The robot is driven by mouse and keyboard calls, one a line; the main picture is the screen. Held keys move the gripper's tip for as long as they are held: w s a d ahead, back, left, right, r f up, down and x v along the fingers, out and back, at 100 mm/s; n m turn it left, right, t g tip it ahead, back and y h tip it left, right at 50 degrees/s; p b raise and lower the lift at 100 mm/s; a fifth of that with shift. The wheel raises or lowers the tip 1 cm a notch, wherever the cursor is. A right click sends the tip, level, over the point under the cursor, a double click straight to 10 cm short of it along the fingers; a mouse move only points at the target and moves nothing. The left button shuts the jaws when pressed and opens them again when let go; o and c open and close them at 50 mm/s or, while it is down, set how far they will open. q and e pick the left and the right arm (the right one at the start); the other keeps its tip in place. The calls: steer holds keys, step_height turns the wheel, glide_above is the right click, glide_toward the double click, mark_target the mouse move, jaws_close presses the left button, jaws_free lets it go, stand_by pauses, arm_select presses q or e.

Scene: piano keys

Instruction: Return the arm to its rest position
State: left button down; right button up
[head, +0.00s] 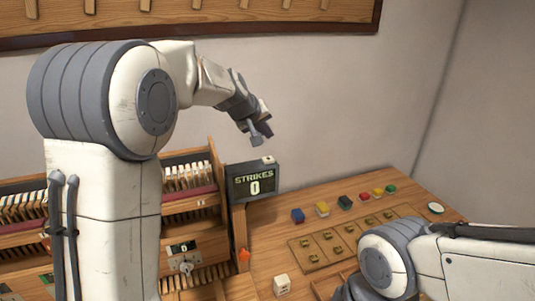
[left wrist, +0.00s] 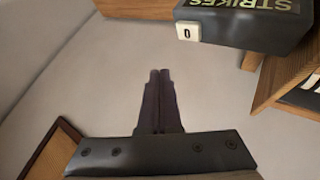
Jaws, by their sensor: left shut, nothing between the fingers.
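My left arm rises large at the left of the head view and bends over to the right. Its gripper (head: 261,135) hangs in the air above the strikes display (head: 254,182), apart from it. In the left wrist view the two dark fingers (left wrist: 159,78) lie together, shut and empty, in front of plain wall. My right arm enters at the lower right of the head view; its gripper is out of sight. Part of the piano keys (head: 185,175) shows behind my left arm, which hides the rest.
The display reads STRIKES 0. Several coloured blocks, among them a blue one (head: 298,215), stand on the wooden table (head: 262,238). A wooden tray (head: 320,247) with brass pieces and a white cube (head: 282,285) are nearer. A wooden peg board (head: 200,15) hangs on the wall.

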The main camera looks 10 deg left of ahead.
stand_by(0.5)
arm_select(q)
steer(key=s+d+f+m+g+h+b, duration=0.1)
steer(key=s+d+f+m+g+b, duration=0.15)
steer(key=s+d+f, duration=0.55)
steer(key=s+d+f+m+g+b, duration=0.2)
steer(key=s+d+m+g, duration=0.15)
steer(key=s+d, duration=0.55)
steer(key=s+a+f+m+g, duration=0.1)
steer(key=s+f+m, duration=0.1)
steer(key=s, duration=0.6)
steer(key=s+a+f+m+g+y+b, duration=0.1)
steer(key=s+a+f+m, duration=0.1)
steer(key=s+f, duration=0.3)
steer(key=s+a+f+m+g+y+b, duration=0.1)
steer(key=s+f+m, duration=0.2)
steer(key=s, duration=0.9)
steer(key=shift+a+f+m, duration=0.3)
steer(key=shift+a, duration=0.05)
